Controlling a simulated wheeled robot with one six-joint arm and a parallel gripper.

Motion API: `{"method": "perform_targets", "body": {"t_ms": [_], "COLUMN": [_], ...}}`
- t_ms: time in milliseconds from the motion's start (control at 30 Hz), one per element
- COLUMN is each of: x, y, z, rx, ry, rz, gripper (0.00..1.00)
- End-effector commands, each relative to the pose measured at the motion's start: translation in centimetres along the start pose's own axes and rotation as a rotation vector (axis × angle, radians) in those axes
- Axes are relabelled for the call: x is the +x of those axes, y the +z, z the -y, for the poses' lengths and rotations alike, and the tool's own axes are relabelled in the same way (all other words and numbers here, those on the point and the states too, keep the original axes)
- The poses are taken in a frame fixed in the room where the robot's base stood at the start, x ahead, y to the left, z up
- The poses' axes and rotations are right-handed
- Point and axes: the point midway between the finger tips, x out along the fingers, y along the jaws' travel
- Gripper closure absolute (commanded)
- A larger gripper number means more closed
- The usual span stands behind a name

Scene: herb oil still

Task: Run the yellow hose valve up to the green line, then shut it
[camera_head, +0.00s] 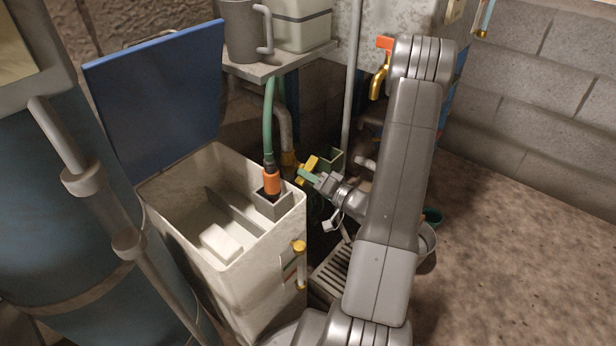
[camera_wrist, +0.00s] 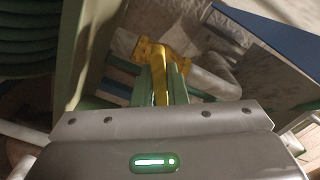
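The yellow valve handle (camera_head: 309,164) is beside the back right corner of the white open box (camera_head: 180,240). My gripper (camera_head: 308,175), with green fingers, is at the handle. In the wrist view the yellow handle (camera_wrist: 159,84) lies between the two fingers and fills the gap, so the gripper looks shut on it. A green hose (camera_head: 268,125) hangs down to an orange fitting (camera_head: 272,183) at the box's back right corner. An upright gauge tube (camera_head: 299,268) with brass ends is on the box's outside. I cannot make out a green line or the liquid level.
The box's blue lid (camera_head: 160,90) stands open. A shelf (camera_head: 285,62) above carries a grey jug (camera_head: 243,32). A brass tap (camera_head: 379,80) with an orange handle is behind my arm. A large blue drum (camera_head: 60,220) stands left. The floor at right is clear.

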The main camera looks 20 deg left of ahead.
Motion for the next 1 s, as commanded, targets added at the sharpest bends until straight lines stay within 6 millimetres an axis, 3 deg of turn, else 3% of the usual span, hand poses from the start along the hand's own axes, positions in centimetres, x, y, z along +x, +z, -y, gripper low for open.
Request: {"method": "perform_targets", "body": {"t_ms": [367,1000], "x": [-0.03,-0.05], "y": [0.13,-0.06], "z": [-0.07,0.56], "rx": [0.064,0.496], "ry": [0.001,0.001], "rz": [0.0,0.001], "gripper": [1.0,1.0]}}
